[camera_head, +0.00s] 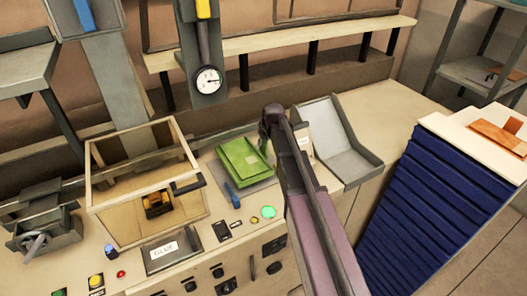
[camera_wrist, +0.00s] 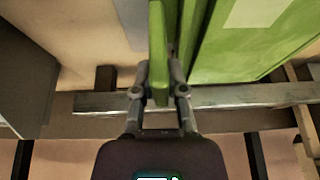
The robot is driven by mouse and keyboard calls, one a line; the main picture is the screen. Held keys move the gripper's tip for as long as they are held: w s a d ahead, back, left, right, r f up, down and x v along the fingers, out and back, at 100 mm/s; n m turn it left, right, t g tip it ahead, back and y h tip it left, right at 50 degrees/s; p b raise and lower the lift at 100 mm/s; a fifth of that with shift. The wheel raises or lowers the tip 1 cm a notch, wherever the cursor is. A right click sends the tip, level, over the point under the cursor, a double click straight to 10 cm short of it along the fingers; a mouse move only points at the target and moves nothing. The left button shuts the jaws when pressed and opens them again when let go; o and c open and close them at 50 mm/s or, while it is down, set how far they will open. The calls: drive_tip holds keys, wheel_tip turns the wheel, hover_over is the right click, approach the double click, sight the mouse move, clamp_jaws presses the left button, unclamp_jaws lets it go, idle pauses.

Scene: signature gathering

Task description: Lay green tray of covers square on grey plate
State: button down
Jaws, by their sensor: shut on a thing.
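The green tray of covers (camera_head: 243,160) is over the grey plate (camera_head: 256,184) on the bench, in the middle of the head view. In the wrist view my gripper (camera_wrist: 159,88) is shut on a thin green wall of the tray (camera_wrist: 158,45). A grey surface, likely the plate (camera_wrist: 131,22), shows beside that wall.
A clear-sided box with a wooden frame (camera_head: 97,190) stands left of the tray. A grey sloped bin (camera_head: 350,160) is close on the right. A gauge post (camera_head: 207,80) rises behind.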

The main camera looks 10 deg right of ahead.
sight(262, 151)
drive_tip(key=shift+f+b, duration=1.9)
drive_tip(key=shift+b, duration=0.05)
drive_tip(key=shift+f, duration=0.15)
drive_tip(key=c, duration=0.7)
unclamp_jaws()
drive_tip(key=shift+r, duration=0.25)
drive_tip(key=p+v, duration=1.1)
drive_tip(key=shift+s+d+r, duration=0.1)
drive_tip(key=shift+s+r, duration=0.1)
drive_tip(key=shift+r, duration=0.15)
drive_tip(key=s+m+g, duration=0.1)
drive_tip(key=s, duration=0.7)
drive_tip(key=s+f+m+g+h, duration=0.1)
drive_tip(key=s, duration=0.7)
drive_tip(key=s+a+m+g, duration=0.1)
drive_tip(key=s+g, duration=0.1)
drive_tip(key=s, duration=0.7)
drive_tip(key=shift+a+f+m+h, duration=0.1)
drive_tip(key=shift+f+m+h, duration=0.1)
drive_tip(key=shift+m+h, duration=0.1)
